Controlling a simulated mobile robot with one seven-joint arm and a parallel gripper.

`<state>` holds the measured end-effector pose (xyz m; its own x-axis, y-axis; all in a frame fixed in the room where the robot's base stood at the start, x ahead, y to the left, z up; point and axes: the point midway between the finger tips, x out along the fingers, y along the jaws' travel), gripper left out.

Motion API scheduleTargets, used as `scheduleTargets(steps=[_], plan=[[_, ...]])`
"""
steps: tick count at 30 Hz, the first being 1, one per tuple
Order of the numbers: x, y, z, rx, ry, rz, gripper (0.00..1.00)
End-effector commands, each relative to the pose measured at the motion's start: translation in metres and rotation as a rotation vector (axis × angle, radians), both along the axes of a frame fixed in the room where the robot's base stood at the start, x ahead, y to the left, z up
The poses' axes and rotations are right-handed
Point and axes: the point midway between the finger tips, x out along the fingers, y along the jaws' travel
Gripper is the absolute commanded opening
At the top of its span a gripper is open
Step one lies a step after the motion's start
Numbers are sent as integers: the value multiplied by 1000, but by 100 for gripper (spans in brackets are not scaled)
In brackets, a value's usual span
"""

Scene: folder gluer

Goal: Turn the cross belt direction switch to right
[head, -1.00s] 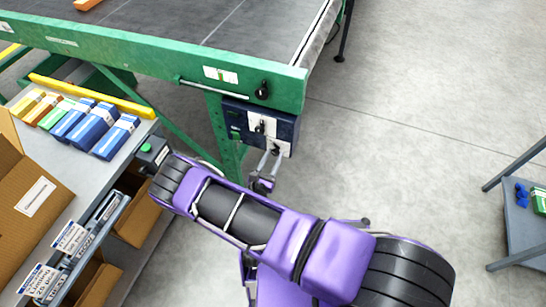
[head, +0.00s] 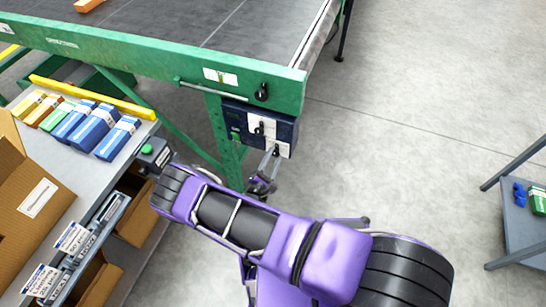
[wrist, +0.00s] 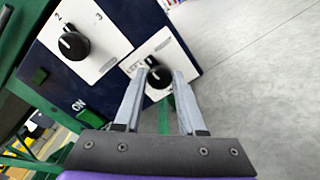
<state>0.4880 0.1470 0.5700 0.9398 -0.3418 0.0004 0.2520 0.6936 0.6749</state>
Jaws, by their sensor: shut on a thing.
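The cross belt direction switch is a black knob (wrist: 159,77) on a white plate (wrist: 150,58) at the lower right of the dark blue control box. LEFT is printed at the plate's upper left; the other label is not readable. My gripper (wrist: 160,84) has one finger on each side of the knob and is shut on it. The fingers hide part of the knob, and its pointer is hard to read. In the head view, my gripper (head: 274,160) reaches up to the lower right of the control box (head: 234,114).
A second black knob (wrist: 74,45) with numbers and a green ON button (wrist: 93,118) are on the same box. The green conveyor frame (head: 150,62) is above it. A grey bench (head: 95,185) with coloured cartons is at left. Open floor (head: 400,130) is at right.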

Motion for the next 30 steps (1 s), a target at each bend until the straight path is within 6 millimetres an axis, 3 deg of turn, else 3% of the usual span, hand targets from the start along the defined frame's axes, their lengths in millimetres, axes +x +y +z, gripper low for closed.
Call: scheduleTargets(steps=[18, 30], plan=[[-2, 0, -1, 533, -189, 1, 0], [-2, 0, -3, 746, -267, 2, 0]])
